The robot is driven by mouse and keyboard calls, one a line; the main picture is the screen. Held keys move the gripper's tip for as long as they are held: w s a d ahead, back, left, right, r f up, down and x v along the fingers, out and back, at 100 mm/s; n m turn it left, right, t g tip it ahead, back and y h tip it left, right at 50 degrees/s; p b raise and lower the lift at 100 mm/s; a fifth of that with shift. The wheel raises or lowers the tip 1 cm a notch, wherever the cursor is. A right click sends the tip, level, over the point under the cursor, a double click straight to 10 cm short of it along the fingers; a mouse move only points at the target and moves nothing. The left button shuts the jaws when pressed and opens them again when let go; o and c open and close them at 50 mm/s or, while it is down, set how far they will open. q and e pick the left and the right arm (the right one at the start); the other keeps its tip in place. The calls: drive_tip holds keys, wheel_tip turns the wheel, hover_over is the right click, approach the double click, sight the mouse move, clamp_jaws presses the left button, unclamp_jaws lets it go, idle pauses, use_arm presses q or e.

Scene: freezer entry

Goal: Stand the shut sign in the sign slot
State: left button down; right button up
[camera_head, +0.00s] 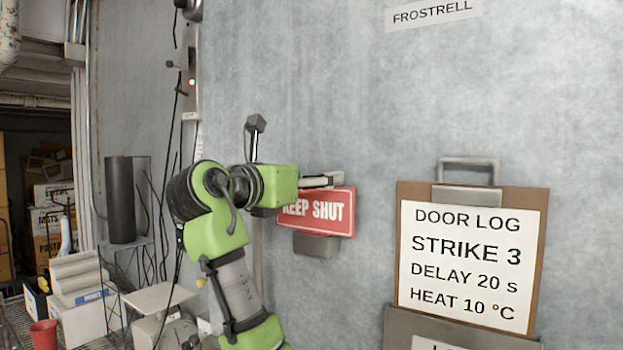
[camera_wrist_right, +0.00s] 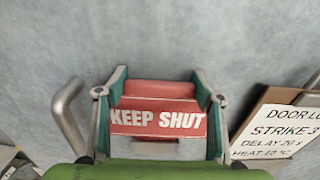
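The red sign with white KEEP SHUT lettering (camera_head: 325,213) stands upright at the grey wall slot (camera_head: 316,246), its lower edge at the slot's top. In the right wrist view the sign (camera_wrist_right: 158,118) lies between and just below the fingertips, with part of the slot showing under it. My right gripper (camera_head: 322,181) is at the sign's upper edge, close to the wall. In the wrist view my right gripper (camera_wrist_right: 160,88) has its fingers spread wide, one near each side of the sign; any contact is unclear. My left gripper is out of view.
A clipboard reading DOOR LOG (camera_head: 472,255) hangs to the right of the sign. A curved metal handle (camera_wrist_right: 68,115) is left of the gripper in the wrist view. Shelving, boxes and a red cup (camera_head: 43,333) are at the far left. The wall above the sign is clear.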

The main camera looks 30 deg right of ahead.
drive_tip(key=o, duration=0.4)
drive_tip(key=shift+o, duration=0.2)
